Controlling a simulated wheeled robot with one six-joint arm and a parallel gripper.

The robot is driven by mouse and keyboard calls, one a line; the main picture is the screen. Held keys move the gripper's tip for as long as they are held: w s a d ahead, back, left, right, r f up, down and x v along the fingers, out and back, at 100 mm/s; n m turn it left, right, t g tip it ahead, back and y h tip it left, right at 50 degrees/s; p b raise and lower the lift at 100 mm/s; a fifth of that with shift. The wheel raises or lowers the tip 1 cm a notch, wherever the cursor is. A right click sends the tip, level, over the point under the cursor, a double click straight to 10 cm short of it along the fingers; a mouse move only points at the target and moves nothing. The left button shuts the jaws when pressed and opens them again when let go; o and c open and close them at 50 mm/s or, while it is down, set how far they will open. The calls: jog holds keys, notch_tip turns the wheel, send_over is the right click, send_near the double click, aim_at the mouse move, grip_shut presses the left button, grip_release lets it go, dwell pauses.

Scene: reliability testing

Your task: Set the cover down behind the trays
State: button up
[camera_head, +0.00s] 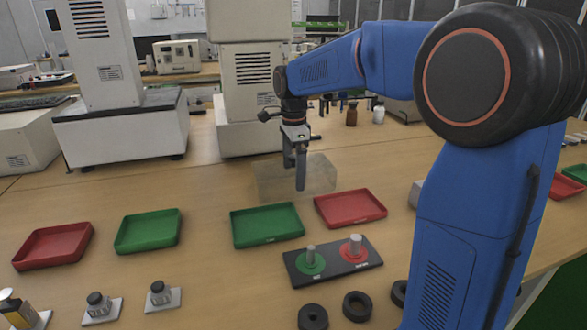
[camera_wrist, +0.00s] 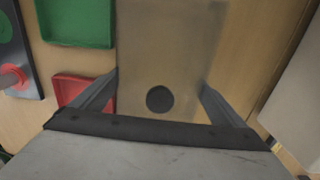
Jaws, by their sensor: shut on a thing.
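The cover (camera_head: 322,178) is a clear, see-through box behind the green tray (camera_head: 267,225) and the red tray (camera_head: 350,208) in the head view. In the wrist view the cover (camera_wrist: 170,45) is a hazy rectangle with a round black spot (camera_wrist: 160,99) between my fingers. My gripper (camera_head: 298,183) points down at the cover and is shut on it. Its fingers also show in the wrist view (camera_wrist: 160,103), one at each side of the cover. I cannot tell whether the cover's underside touches the table.
Another red tray (camera_head: 53,245) and green tray (camera_head: 147,231) lie to the left. A black plate (camera_head: 333,262) with two pegs and several black rings (camera_head: 357,306) are in front. A white instrument (camera_head: 250,95) stands behind the cover. Bare table (camera_head: 215,185) lies left of the cover.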

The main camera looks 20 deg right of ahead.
jog(key=shift+f, duration=0.3)
jog(key=o, duration=0.9)
